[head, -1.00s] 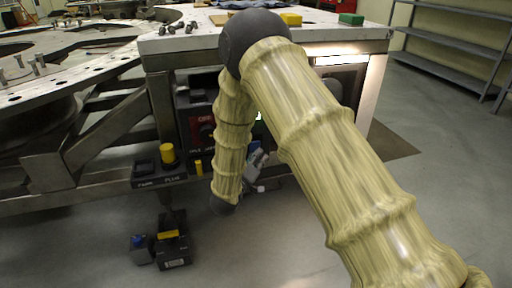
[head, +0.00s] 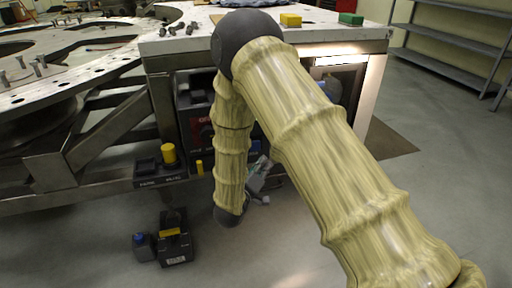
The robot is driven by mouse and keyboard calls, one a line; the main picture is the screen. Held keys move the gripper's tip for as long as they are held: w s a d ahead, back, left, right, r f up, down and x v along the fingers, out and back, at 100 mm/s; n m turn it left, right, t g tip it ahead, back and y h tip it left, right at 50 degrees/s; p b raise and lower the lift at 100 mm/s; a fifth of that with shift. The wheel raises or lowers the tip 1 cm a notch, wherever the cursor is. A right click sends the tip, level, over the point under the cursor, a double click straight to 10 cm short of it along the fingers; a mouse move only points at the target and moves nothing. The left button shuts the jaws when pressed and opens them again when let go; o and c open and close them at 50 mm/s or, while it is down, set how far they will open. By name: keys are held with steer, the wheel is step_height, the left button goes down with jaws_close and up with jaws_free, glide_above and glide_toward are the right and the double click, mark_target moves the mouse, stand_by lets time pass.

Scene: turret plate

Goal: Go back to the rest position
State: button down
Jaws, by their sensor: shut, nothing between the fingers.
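My arm reaches in from the lower right, bends at a dark elbow joint and hangs down in front of the workbench. My gripper (head: 262,195) shows in the head view as a small grey and white shape, partly hidden behind my hanging arm link. It is shut and I see nothing held in it. It is low in front of the bench's dark lower part, above the floor.
The bench (head: 185,47) bears a yellow block (head: 290,20), a green block (head: 351,19) and several bolts. A large turret plate (head: 60,82) stands left. A dark switch box (head: 160,174) and a battery-like box (head: 174,246) are below. Grey shelves (head: 455,40) stand right; the right floor is clear.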

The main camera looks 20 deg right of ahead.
steer(key=s+d+f+g+y, duration=0.15)
steer(key=s+f+y, duration=0.25)
steer(key=s+f, duration=0.6)
steer(key=s+f+g+y, duration=0.3)
steer(key=s+f+y, duration=0.25)
steer(key=f, duration=0.75)
steer(key=s+a+f+m+g+y, duration=0.15)
steer(key=s+f+g, duration=0.3)
steer(key=s, duration=1.15)
steer(key=s+f+g+y, duration=0.2)
steer(key=s+f+g, duration=0.25)
steer(key=s, duration=1.05)
step_height(320, 180, up, 32)
steer(key=p, duration=3.1)
steer(key=shift+w+f, duration=0.2)
